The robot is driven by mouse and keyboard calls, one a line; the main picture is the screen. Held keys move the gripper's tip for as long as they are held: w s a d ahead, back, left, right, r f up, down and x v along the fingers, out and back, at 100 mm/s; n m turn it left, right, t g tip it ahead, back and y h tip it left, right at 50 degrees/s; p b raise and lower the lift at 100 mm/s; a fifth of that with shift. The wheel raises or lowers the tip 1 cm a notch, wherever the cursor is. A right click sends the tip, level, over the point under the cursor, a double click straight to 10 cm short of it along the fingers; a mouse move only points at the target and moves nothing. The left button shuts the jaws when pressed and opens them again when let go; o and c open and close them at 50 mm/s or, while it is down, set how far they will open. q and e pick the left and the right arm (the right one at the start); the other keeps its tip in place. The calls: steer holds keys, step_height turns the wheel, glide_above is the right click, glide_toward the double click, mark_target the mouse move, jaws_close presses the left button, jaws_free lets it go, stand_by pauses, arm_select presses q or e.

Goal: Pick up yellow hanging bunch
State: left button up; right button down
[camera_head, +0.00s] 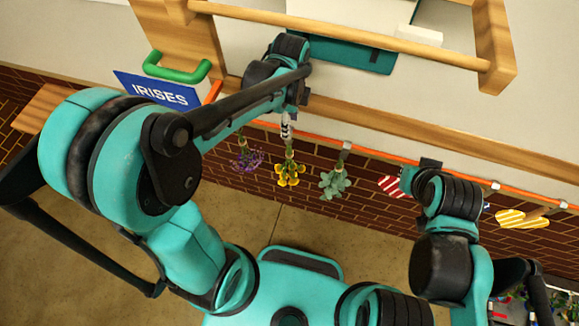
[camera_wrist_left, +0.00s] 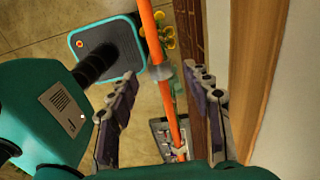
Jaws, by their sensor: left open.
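The yellow hanging bunch (camera_head: 290,175) hangs head down from the orange rail (camera_head: 372,152), between a purple bunch and a grey-green one. My left gripper (camera_head: 287,127) is just above its stem in the head view; contact cannot be told. In the left wrist view my left gripper (camera_wrist_left: 165,100) is open, its fingers on either side of the rail (camera_wrist_left: 160,72). Yellow and green blooms show beyond the fingertips, partly behind the rail. My right gripper (camera_head: 408,178) is near the rail further right, its fingers mostly hidden.
The purple bunch (camera_head: 247,160) and grey-green bunch (camera_head: 335,184) hang close on either side. Red-striped (camera_head: 391,187) and yellow-striped (camera_head: 522,218) items hang further right. A blue IRISES sign (camera_head: 158,91) and a wooden counter edge (camera_head: 370,122) lie behind. The floor below is open.

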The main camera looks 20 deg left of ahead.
arm_select(q)
step_height(320, 180, down, 3)
steer(key=shift+a+f, duration=0.1)
jaws_close()
stand_by(0.3)
